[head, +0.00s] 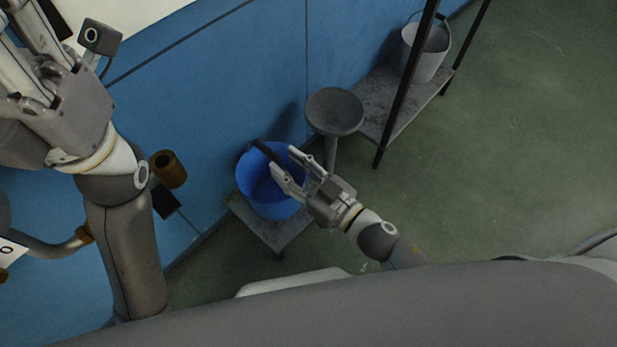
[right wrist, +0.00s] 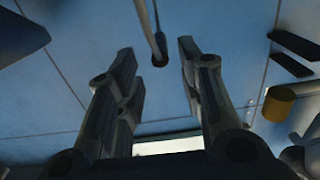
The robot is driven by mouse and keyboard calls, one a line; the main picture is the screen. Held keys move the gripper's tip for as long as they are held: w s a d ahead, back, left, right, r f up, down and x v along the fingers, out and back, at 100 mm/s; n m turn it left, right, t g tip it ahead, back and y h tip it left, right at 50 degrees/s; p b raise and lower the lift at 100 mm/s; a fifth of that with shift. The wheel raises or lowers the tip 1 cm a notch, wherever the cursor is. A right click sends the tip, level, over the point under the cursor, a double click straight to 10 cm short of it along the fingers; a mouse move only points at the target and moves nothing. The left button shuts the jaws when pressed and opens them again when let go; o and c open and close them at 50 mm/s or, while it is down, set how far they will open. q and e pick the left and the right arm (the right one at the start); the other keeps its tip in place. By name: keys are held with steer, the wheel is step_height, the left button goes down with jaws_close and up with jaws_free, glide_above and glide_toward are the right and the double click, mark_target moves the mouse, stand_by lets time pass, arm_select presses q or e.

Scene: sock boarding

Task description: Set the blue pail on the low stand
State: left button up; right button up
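The blue pail (head: 250,182) appears to stand upright on the low grey stand (head: 276,233) against the blue wall, in the head view. A dark bar, perhaps its handle grip, shows at its rim beside my right fingertips. My right gripper (head: 282,160) is over the pail's right rim with its fingers apart. The right wrist view also shows this gripper (right wrist: 156,62) with a clear gap between the fingers and nothing held. My left gripper (head: 28,45) is raised at the upper left; its fingertips are cut off or unclear.
A round grey stool (head: 335,110) stands just right of the pail, close to my right gripper. Behind it, a grey shelf (head: 388,122) with dark posts bears a white bucket (head: 428,50). A brown cylinder (head: 168,168) is near the wall. Green floor at right is clear.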

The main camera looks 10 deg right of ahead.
steer(key=shift+p+v, duration=0.35)
steer(key=shift+v, duration=2.35)
steer(key=shift+r, duration=0.1)
